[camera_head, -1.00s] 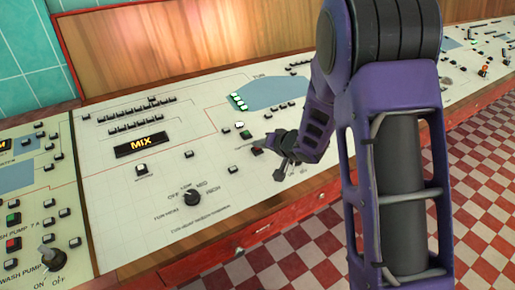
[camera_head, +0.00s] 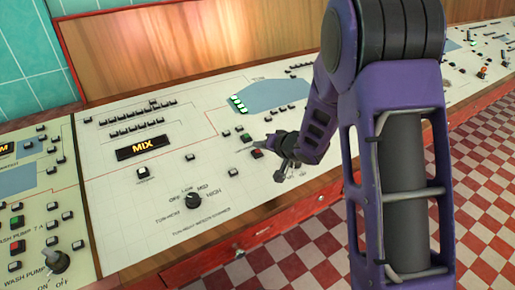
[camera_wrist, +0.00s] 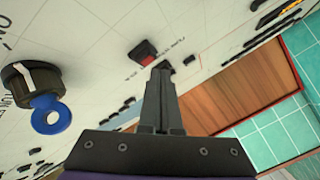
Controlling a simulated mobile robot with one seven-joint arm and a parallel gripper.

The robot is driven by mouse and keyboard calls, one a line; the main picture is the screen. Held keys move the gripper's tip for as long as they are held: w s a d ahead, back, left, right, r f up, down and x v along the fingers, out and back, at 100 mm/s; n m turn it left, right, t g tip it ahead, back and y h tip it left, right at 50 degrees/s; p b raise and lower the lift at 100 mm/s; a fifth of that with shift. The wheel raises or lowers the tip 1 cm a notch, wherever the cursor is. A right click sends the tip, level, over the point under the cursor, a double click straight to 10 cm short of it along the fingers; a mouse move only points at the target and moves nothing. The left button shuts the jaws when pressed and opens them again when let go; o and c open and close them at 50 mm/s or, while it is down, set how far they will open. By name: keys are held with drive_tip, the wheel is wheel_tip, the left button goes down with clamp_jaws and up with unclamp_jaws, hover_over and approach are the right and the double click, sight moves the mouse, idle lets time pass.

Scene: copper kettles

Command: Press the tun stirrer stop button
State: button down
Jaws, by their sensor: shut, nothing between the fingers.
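A small red button (camera_head: 256,153) in a dark housing sits on the sloped white panel in the middle of the head view. It also shows in the wrist view (camera_wrist: 142,53) with small print beside it, too small to read; I cannot tell if it says stop. My gripper (camera_head: 269,143) is low over the panel, just right of this button in the head view. In the wrist view its fingers (camera_wrist: 161,66) are shut and empty, their tips beside the button's lower right. I cannot tell whether they touch it.
A rotary knob (camera_head: 193,200) stands on the panel to the left. A blue ring (camera_wrist: 52,113) hangs by a dark knob in the wrist view. Another red button (camera_head: 17,235) is on the left panel.

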drive_tip(key=shift+r, duration=0.1)
drive_tip(key=r+p, duration=0.3)
drive_tip(key=s+r+p, duration=0.1)
drive_tip(key=shift+d+r+p, duration=0.35)
drive_tip(key=shift+r+p, duration=0.05)
drive_tip(key=shift+w, duration=0.1)
idle(0.7)
